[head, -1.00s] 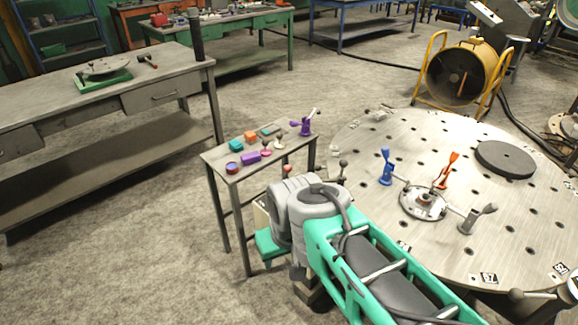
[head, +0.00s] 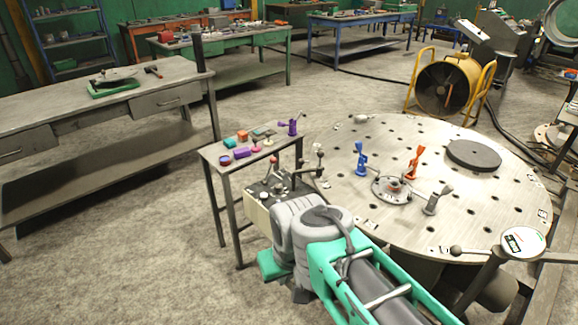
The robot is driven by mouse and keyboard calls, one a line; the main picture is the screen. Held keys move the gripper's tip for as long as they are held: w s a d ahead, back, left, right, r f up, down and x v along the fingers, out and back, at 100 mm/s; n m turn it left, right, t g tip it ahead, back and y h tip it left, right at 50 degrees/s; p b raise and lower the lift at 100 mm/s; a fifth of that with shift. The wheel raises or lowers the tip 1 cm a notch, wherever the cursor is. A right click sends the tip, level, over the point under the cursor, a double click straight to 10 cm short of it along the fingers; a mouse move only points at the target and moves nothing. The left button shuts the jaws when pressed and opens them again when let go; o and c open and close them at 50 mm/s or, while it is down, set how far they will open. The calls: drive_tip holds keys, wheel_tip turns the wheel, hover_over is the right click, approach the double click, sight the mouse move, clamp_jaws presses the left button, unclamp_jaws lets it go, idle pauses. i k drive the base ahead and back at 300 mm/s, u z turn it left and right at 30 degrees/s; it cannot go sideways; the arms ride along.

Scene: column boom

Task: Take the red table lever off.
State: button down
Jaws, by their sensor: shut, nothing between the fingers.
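A cream control box (head: 258,212) with a dark top stands beside the small grey table, partly hidden by my grey and teal arm. A short lever with a red knob (head: 273,160) stands up from its back. To its right are levers with dark knobs (head: 319,153). An orange-red clamp with a raised handle (head: 413,163) stands on the round steel table (head: 345,205), right of a blue clamp (head: 360,160). I cannot tell which of the two red things is the table lever. My gripper is not in view.
The small table (head: 222,172) holds several coloured parts and a purple clamp (head: 291,127). A grey disc (head: 473,155) lies on the round table. A long workbench (head: 60,115) stands at left. The floor between it and the small table is clear.

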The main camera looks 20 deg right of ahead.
sight(273, 160)
drive_tip(key=z, duration=0.5)
drive_tip(key=i, duration=0.9)
drive_tip(key=u, duration=0.6)
drive_tip(key=i, duration=0.45)
drive_tip(key=u, duration=0.5)
